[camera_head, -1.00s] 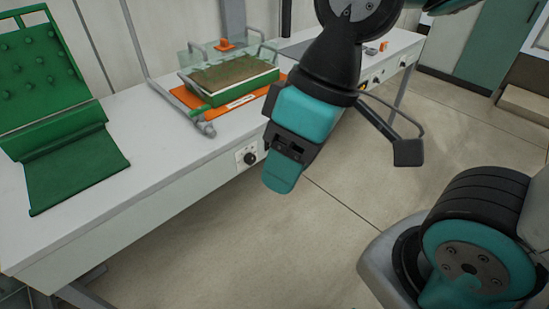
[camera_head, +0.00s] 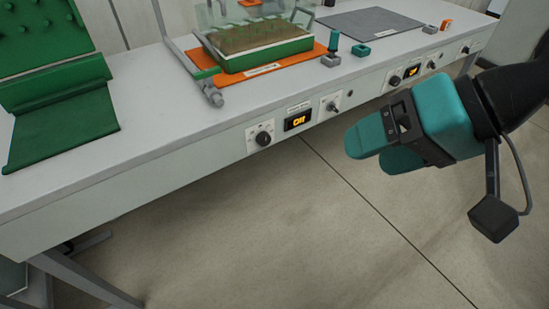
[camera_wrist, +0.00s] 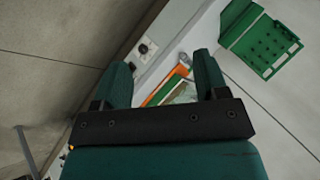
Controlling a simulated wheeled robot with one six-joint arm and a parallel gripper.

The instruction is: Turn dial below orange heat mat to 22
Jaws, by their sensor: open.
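The orange heat mat (camera_head: 213,77) lies on the bench under a green tray of soil (camera_head: 262,58). On the bench front below it is a black dial (camera_head: 263,138) on a white plate, with a small display (camera_head: 298,121) reading "Off" to its right. A dark knob or switch (camera_head: 332,106) is further right. My gripper (camera_head: 366,150) is open and empty in front of the bench, to the right of the dial and apart from it. In the wrist view a dark dial (camera_wrist: 143,48) shows between my fingers, some way off; the orange mat (camera_wrist: 151,97) shows beyond.
A grey mat (camera_head: 370,23) lies further along the bench, with another display (camera_head: 411,71) and knobs below it. A green pegged panel (camera_head: 62,120) is at the left. Small teal and orange parts stand on the bench. The floor in front is clear.

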